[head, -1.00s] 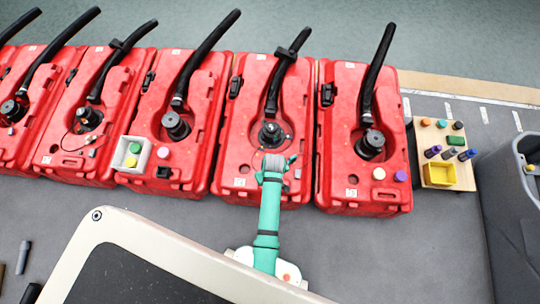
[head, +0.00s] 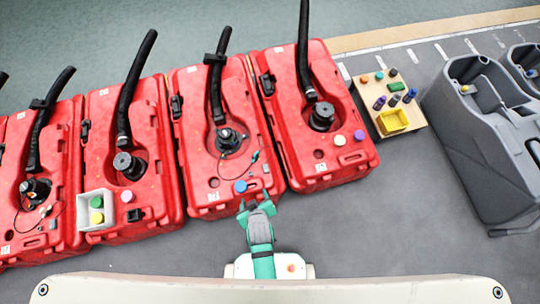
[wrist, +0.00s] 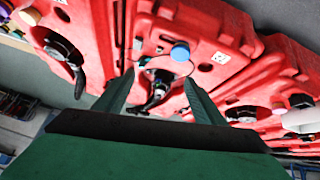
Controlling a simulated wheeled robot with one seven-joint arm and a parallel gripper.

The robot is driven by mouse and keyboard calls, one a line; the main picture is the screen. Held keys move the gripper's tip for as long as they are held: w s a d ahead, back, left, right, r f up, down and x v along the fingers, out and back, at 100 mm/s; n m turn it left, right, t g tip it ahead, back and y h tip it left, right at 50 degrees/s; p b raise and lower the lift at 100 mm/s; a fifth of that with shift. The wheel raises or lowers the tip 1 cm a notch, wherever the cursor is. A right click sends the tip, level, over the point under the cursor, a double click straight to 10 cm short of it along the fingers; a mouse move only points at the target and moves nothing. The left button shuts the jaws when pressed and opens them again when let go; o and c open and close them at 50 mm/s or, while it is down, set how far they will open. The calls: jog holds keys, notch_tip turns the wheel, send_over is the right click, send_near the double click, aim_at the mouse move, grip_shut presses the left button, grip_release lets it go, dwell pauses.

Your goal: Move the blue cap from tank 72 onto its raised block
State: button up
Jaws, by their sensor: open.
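The blue cap (head: 240,186) lies near the front end of a red tank (head: 203,160), apart from that tank's black hose fitting (head: 229,140). The tank's white label (head: 213,197) is too small to read. My gripper (head: 256,204) is open and empty at the tank's front edge, just below and right of the cap in the head view. In the wrist view the blue cap (wrist: 180,52) shows beyond the open fingers (wrist: 158,80), nearer the right one. I cannot clearly pick out the raised block.
A thin cable with a small clip (head: 255,156) lies near the blue cap. Further right are a wooden board (head: 416,122) and a grey machine (head: 480,145).

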jog(key=s+d+r+m+t, duration=0.1)
jog(key=s+d+r+t, duration=0.1)
jog(key=r, duration=0.8)
jog(key=s+d+r+m+t+h, duration=0.1)
jog(key=s+d+r+m+t, duration=0.1)
jog(key=s+r, duration=0.3)
jog(key=s+d+r+m+t, duration=0.2)
jog(key=s+r+t, duration=0.1)
jog(key=r, duration=1.1)
jog(key=shift+s+r+t+h, duration=0.3)
jog(key=shift+s+t, duration=0.05)
jog(key=shift+t, duration=0.35)
jog(key=shift+d, duration=0.1)
